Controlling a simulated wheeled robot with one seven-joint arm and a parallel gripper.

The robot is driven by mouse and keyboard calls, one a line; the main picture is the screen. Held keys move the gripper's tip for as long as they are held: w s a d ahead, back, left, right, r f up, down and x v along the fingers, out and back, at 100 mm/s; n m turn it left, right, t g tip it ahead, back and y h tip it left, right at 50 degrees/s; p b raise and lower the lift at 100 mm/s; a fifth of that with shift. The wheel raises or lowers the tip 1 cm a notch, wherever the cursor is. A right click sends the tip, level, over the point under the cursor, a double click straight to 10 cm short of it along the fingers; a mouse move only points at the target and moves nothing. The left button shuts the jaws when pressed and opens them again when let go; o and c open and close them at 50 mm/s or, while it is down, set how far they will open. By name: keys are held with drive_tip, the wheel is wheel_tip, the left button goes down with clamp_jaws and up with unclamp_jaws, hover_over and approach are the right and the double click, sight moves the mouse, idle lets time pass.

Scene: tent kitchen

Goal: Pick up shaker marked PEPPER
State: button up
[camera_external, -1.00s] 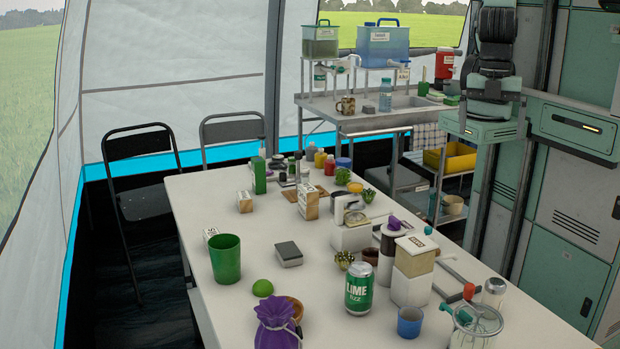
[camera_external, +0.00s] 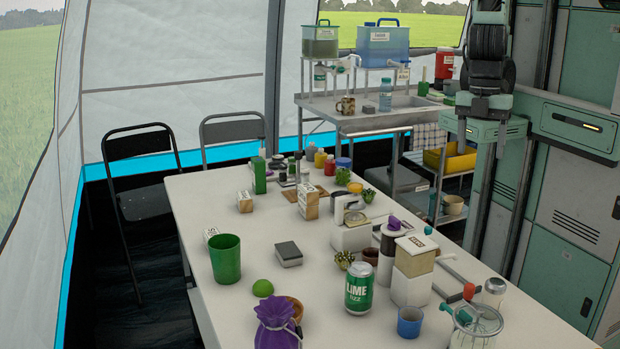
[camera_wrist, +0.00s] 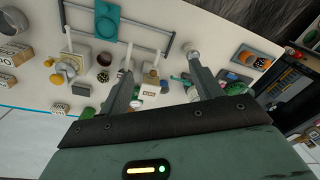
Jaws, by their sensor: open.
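I cannot read the word PEPPER on anything. A small jar-like container with a silvery lid (camera_external: 494,291) stands at the right edge of the white table (camera_external: 215,190) in the external view; I cannot tell whether it is the pepper shaker. Several small bottles and jars (camera_external: 311,154) stand at the table's far end, too small to read. In the wrist view my gripper (camera_wrist: 160,80) is open, its two fingers apart above the cluttered table. Nothing is held between them.
A green LIME FIZZ can (camera_external: 359,287), a blue cup (camera_external: 410,321), a glass jar (camera_external: 477,327) and a purple pouch (camera_external: 277,323) crowd the near end. A green cup (camera_external: 225,258) stands at left. The left-middle tabletop is fairly clear.

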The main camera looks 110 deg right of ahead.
drive_tip(key=w+a+f+m+y, duration=0.1)
drive_tip(key=w+f+m, duration=0.25)
drive_tip(key=f, duration=0.45)
drive_tip(key=m+t+y+p, duration=0.3)
drive_tip(key=m+t+y, duration=0.55)
drive_tip(key=m, duration=2.05)
approach(495, 293)
drive_tip(key=shift+t+h, duration=0.25)
drive_tip(key=a+f+b, duration=0.1)
drive_tip(key=b, duration=0.2)
drive_tip(key=w+a+f+b, duration=0.1)
drive_tip(key=b, duration=0.2)
drive_tip(key=a+f+b, duration=0.1)
drive_tip(key=b, duration=0.3)
drive_tip(key=shift+w+f, duration=0.2)
drive_tip(key=shift+w, duration=0.05)
drive_tip(key=shift+w+a+r, duration=0.1)
drive_tip(key=shift+w+a, duration=0.2)
drive_tip(key=shift+w, duration=0.1)
drive_tip(key=p+x, duration=0.1)
drive_tip(key=x, duration=0.4)
drive_tip(key=shift+d+r, duration=0.1)
drive_tip(key=c, duration=1.1)
